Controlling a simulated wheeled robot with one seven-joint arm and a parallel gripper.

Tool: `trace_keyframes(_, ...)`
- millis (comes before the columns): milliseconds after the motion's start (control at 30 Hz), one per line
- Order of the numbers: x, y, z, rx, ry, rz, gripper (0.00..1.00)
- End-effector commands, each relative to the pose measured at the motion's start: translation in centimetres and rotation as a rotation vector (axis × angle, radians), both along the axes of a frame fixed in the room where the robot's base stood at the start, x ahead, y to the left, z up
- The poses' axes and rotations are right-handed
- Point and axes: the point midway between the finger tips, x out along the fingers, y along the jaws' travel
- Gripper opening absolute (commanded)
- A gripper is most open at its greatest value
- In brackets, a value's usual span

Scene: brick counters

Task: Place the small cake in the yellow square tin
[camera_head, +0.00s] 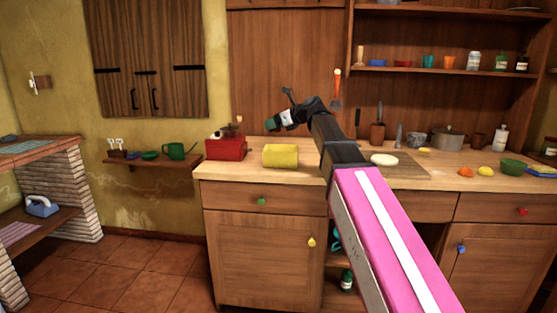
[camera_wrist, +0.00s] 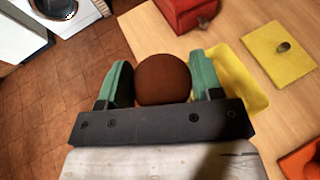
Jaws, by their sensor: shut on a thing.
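The small cake (camera_wrist: 163,80) is brown and round, and sits between the two green fingers of my gripper (camera_wrist: 161,64) in the wrist view. My gripper is shut on it. In the head view my gripper (camera_head: 270,126) is up above the counter, and the cake cannot be made out there. The yellow square tin (camera_head: 280,156) stands on the counter's left part, below my gripper. In the wrist view the tin (camera_wrist: 245,82) shows behind and right of the right finger, partly hidden by it. The cake is apart from the tin's visible part.
A red box-like grinder (camera_head: 226,149) stands left of the tin. In the wrist view a flat yellow lid with a knob (camera_wrist: 272,55) lies right of the tin. A cutting board (camera_head: 408,170) with a white round thing is further right. The counter's front edge is close.

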Motion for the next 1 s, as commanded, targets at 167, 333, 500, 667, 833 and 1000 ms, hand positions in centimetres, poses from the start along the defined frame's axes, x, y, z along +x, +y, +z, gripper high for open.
trace_keyframes(167,3.1,-1.6,-1.8,-0.001,0.003,-0.003,0.36)
trace_keyframes(333,6.0,-3.3,-3.9,0.0,0.002,-0.002,0.36)
trace_keyframes(500,8.5,-4.7,-5.6,0.001,0.002,-0.001,0.36)
trace_keyframes(667,9.6,-5.4,-6.6,-0.001,0.0,0.0,0.36)
trace_keyframes(833,9.7,-5.5,-7.3,0.0,0.002,0.001,0.36)
trace_keyframes(1000,9.6,-5.5,-9.6,0.001,0.002,-0.001,0.36)
